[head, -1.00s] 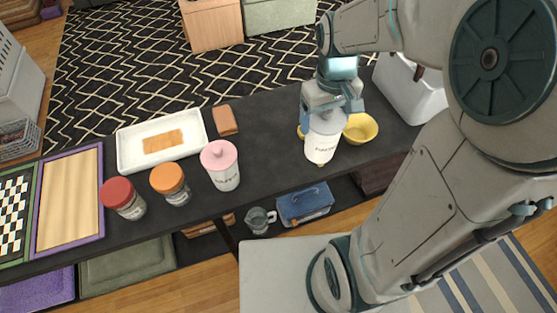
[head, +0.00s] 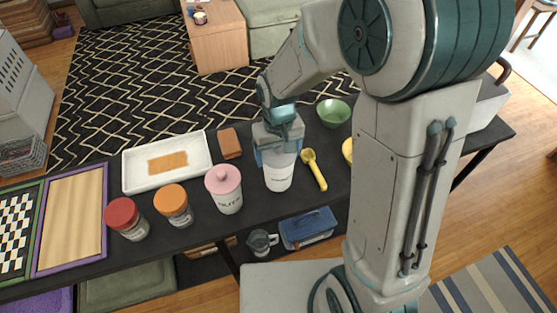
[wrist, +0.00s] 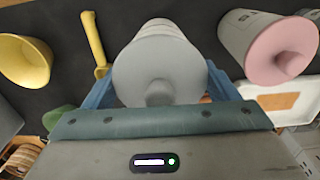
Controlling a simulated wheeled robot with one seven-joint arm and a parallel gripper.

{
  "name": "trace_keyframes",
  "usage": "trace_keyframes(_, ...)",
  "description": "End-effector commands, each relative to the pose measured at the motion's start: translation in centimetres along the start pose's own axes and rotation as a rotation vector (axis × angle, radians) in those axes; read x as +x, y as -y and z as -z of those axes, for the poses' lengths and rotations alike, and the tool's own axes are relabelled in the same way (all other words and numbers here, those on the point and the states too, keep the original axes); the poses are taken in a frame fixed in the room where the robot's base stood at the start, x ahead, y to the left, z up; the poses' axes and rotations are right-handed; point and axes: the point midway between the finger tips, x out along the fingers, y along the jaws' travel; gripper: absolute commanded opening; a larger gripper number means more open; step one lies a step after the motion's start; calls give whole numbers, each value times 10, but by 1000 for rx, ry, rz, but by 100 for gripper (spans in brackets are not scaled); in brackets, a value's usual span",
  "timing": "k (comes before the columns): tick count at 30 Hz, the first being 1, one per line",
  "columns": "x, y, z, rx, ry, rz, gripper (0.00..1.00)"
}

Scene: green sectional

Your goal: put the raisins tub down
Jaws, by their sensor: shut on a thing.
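The raisins tub (head: 279,179) is a white tub with a grey lid, upright, its printed label too small to read surely. My gripper (head: 278,158) is shut on it from above, with blue fingers on both sides of the tub. In the wrist view the grey lid of the tub (wrist: 158,72) sits between the fingers of my gripper (wrist: 163,88). The tub is over the dark table (head: 250,140), right of the pink-lidded tub. I cannot tell whether its base touches the table.
The pink-lidded tub (head: 225,189) stands close on the left. A yellow scoop (head: 315,170) lies close on the right, with a green bowl (head: 333,112) and a yellow bowl (head: 347,150) beyond. Orange-lidded (head: 173,204) and red-lidded (head: 126,218) jars and a white tray (head: 130,165) stand left.

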Motion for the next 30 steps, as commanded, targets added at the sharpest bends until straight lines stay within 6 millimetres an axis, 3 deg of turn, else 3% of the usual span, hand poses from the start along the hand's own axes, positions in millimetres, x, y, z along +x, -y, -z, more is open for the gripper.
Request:
trace_keyframes(9, 37, 0, -1, -1, 4, 0, 12)
trace_keyframes(21, 43, 0, 0, 0, 0, 0, 12)
trace_keyframes(22, 43, 0, 0, 0, 1, 0, 83)
trace_keyframes(24, 42, 0, 0, 0, 1, 0, 100)
trace_keyframes(30, 41, 0, 0, 0, 1, 0, 100)
